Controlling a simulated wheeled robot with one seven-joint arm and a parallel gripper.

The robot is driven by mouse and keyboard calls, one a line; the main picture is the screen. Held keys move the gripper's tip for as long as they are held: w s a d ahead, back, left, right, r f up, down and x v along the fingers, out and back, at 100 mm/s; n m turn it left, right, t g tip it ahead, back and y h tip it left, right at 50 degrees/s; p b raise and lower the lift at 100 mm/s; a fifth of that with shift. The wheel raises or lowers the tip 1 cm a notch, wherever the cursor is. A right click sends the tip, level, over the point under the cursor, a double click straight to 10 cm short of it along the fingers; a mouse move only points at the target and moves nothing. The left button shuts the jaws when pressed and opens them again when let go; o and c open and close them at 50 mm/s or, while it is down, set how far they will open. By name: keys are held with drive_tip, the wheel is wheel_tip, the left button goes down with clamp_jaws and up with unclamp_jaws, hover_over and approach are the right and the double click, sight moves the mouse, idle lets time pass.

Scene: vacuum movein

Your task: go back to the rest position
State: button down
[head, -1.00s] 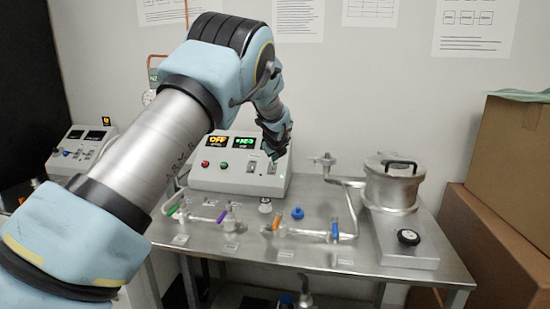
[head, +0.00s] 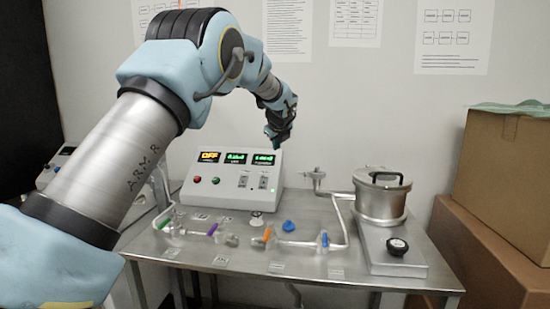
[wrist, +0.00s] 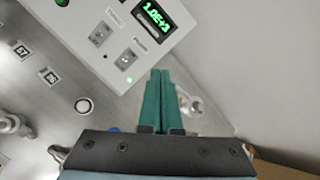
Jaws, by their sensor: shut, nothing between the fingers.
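My gripper (head: 277,142) is at the end of my raised arm, just above and in front of the right part of the white control box. In the wrist view its two green fingers (wrist: 162,100) lie side by side, shut with nothing between them. The control box (head: 230,178) stands at the back of the metal table. It has a lit orange display reading OFF, two green displays, a red and a green button, and two switches. The wrist view shows the switches (wrist: 128,60) beside a lit green light. The gripper is apart from the box.
The metal table (head: 300,255) carries glass tubing with coloured valves (head: 268,236), a blue knob (head: 288,226) and a steel pot with a lid (head: 381,195) at right. Cardboard boxes (head: 505,165) stand at the right edge. The air above the table's right half is clear.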

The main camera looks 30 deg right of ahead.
drive_tip(key=shift+r, duration=0.15)
idle(0.4)
drive_tip(key=w+a+f+n+g+y, duration=0.15)
drive_tip(key=a+n, duration=0.35)
drive_tip(key=a, duration=0.5)
drive_tip(key=w+a+f+n+y, duration=0.1)
drive_tip(key=w+a+f+n, duration=0.2)
drive_tip(key=a, duration=0.7)
drive_tip(key=s+a+f+n+g+y, duration=0.1)
drive_tip(key=s+a+f+n, duration=0.15)
drive_tip(key=a+n, duration=0.4)
drive_tip(key=s+a+f+n+g, duration=0.1)
drive_tip(key=s+a+n, duration=0.2)
drive_tip(key=a, duration=0.7)
drive_tip(key=s+a+f+n+g, duration=0.1)
drive_tip(key=s+a+f+n, duration=0.2)
drive_tip(key=s+a+n, duration=0.5)
drive_tip(key=s+a+f+n+g+y, duration=0.1)
drive_tip(key=s+a+f+n, duration=0.3)
drive_tip(key=s+a+n, duration=0.5)
drive_tip(key=s+a+g, duration=0.1)
drive_tip(key=s+a, duration=0.3)
drive_tip(key=shift+s, duration=0.4)
drive_tip(key=c, duration=1.6)
unclamp_jaws()
